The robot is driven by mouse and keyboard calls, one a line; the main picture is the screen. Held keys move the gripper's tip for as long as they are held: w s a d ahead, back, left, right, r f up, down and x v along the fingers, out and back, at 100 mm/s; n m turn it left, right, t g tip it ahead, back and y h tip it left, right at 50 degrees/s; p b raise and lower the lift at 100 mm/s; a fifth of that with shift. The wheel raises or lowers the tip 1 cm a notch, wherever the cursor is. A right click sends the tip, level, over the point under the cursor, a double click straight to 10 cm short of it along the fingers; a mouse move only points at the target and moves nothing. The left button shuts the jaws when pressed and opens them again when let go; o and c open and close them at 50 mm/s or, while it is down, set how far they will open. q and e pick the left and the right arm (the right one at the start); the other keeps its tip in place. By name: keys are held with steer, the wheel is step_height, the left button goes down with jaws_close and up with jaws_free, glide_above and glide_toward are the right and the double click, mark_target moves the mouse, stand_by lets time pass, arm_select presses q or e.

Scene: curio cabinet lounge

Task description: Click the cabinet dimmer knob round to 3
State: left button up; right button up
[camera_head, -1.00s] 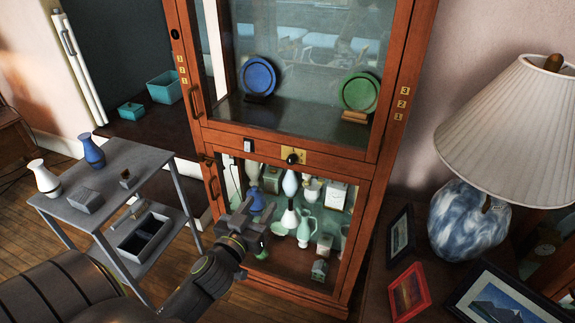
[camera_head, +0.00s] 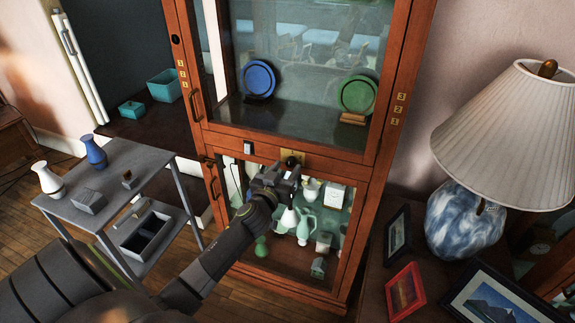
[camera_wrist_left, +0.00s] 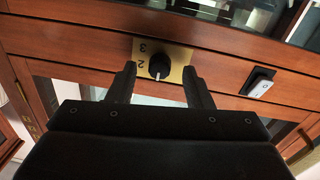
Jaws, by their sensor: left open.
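The dimmer knob (camera_wrist_left: 159,66) is round and black, with a pale pointer line, on a brass plate (camera_wrist_left: 179,54) set in the cabinet's wooden middle rail. The digits 2 and 3 show on the plate beside it in the left wrist view. The pointer faces away from both digits. In the head view the knob (camera_head: 291,161) sits just above my left gripper (camera_head: 288,172). My left gripper is open, its fingers (camera_wrist_left: 158,84) on either side of the knob in the wrist picture; I cannot tell whether they touch it. My right gripper is not in view.
A rocker switch (camera_wrist_left: 258,81) is beside the knob plate. The glass cabinet (camera_head: 285,145) holds plates above and several vases below. A grey side table (camera_head: 130,180) stands left; a lamp (camera_head: 466,215) and picture frames (camera_head: 406,292) stand right.

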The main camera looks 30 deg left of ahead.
arm_select(q)
steer(key=shift+w+a, duration=0.2)
steer(key=shift+w, duration=0.65)
steer(key=c, duration=1)
